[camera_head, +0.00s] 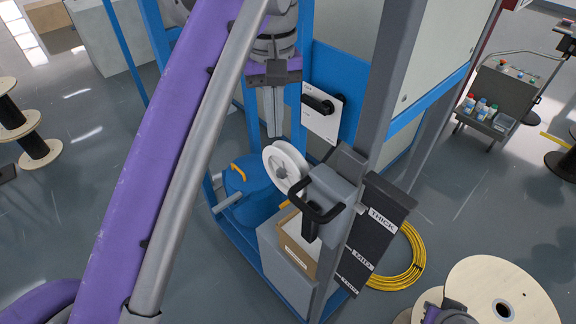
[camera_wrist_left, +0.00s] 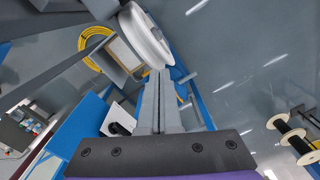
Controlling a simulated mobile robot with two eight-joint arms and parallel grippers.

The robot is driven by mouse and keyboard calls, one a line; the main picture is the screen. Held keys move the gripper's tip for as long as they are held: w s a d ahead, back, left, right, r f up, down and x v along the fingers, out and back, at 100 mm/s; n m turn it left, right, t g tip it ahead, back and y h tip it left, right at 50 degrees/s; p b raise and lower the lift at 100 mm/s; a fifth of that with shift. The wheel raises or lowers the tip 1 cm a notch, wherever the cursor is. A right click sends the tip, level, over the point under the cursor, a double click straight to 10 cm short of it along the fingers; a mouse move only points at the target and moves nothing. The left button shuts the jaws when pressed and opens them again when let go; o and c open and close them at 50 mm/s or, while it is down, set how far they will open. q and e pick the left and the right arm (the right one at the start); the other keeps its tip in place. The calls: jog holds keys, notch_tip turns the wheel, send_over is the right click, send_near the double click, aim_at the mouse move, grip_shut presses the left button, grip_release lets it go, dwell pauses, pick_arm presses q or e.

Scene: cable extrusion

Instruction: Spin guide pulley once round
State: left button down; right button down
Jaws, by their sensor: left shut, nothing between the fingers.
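The guide pulley (camera_head: 287,167) is a white grooved wheel mounted on a grey bracket beside the machine's upright post. It also shows in the left wrist view (camera_wrist_left: 143,37), just beyond the fingertips. My left gripper (camera_head: 273,132) points down with its fingers together and empty. Its tips are just above the pulley's upper left rim in the head view; whether they touch it I cannot tell. In the left wrist view the closed fingers (camera_wrist_left: 158,73) end near the pulley's rim. A small purple and dark part of my right arm shows at the bottom edge; its fingers are hidden.
A black handle (camera_head: 318,208) and a dark panel labelled THICK (camera_head: 378,222) are right of the pulley. A black rotary switch (camera_head: 320,104) is behind it. A blue drum (camera_head: 250,185), yellow cable coil (camera_head: 408,262) and wooden spool (camera_head: 480,290) are nearby.

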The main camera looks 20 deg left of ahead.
aim_at(266, 151)
pick_arm(q)
jog(key=shift+f, duration=0.5)
pick_arm(e)
jog(key=shift+s+f, duration=0.25)
jog(key=shift+f, duration=0.1)
